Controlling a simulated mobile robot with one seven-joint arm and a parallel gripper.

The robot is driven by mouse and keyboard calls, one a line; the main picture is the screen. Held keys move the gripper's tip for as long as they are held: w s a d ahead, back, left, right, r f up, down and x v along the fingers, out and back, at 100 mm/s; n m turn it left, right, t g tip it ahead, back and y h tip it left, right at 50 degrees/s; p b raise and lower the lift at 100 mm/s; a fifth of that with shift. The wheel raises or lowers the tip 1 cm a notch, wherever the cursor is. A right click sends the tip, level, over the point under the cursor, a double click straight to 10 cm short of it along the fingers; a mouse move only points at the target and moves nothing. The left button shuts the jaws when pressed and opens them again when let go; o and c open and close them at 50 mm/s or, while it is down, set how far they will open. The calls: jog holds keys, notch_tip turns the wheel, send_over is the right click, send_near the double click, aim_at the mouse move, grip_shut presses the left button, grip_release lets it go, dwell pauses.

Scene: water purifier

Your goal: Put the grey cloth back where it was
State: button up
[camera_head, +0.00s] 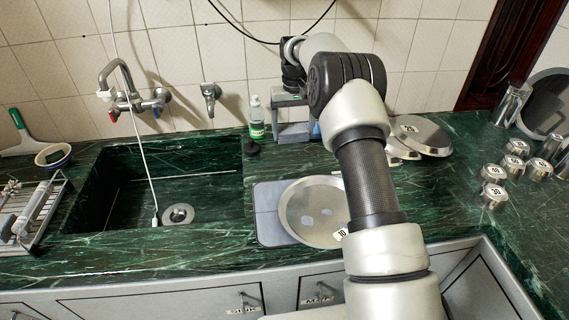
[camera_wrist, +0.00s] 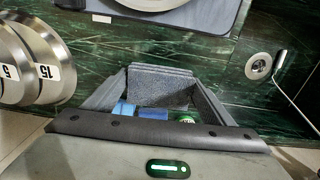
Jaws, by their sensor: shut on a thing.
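My gripper (camera_head: 291,110) points down at the back of the green marble counter, close to the tiled wall. It is shut on the grey cloth (camera_head: 293,132), which spans between the two fingers. In the wrist view the cloth (camera_wrist: 160,86) is a folded, speckled grey block between the fingertips of my gripper (camera_wrist: 158,82). The cloth is low over the counter; I cannot tell whether it touches it. Blue items (camera_wrist: 152,113) and a green item show through the gap between cloth and palm, partly hidden.
A green bottle (camera_head: 256,118) stands just left of my gripper. The sink (camera_head: 110,190) lies further left. A grey mat (camera_head: 268,205) with a round metal plate (camera_head: 300,210) is in front. Weights (camera_head: 425,135) lie to the right, partly behind my arm.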

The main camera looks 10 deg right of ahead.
aim_at(292, 162)
jog(key=shift+f, duration=0.4)
notch_tip(292, 162, down, 9)
jog(key=shift+w+f+b, duration=0.1)
jog(key=shift+b, duration=0.2)
jog(key=shift+f, duration=0.15)
jog(key=o, duration=1)
